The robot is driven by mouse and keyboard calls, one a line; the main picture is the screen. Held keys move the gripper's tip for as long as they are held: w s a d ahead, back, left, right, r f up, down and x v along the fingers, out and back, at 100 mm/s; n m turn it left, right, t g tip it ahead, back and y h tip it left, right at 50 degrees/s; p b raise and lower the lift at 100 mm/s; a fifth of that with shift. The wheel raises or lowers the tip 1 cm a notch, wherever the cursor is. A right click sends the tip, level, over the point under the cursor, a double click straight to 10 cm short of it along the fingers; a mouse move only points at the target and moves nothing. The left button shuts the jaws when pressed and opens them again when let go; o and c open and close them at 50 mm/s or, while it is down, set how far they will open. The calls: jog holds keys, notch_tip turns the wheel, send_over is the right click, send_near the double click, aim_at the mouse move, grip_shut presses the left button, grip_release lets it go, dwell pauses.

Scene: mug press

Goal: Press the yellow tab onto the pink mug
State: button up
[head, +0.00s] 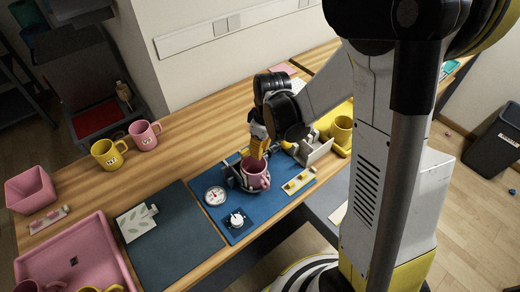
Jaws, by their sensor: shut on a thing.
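The pink mug (256,180) stands in a dark fixture on the blue mat (267,214), near the middle of the table. My gripper (259,142) is above the mug, pointing down. It is shut on a yellow piece, which looks like the yellow tab (256,149). The tab's lower end is at or just above the mug's rim; I cannot tell whether they touch. My wrist and forearm hide part of the area behind the mug.
A round gauge (215,196) and a knob box (237,220) stand left of the mug. The dark mat (178,245) is mostly clear.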

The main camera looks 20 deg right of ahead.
jog(key=shift+f+b, duration=0.5)
jog(key=shift+b, duration=0.15)
dwell(1.3)
jog(key=o, duration=0.8)
jog(key=r, duration=0.8)
jog(key=s+d+r, duration=0.1)
jog(key=r, duration=0.3)
jog(key=shift+s, duration=0.1)
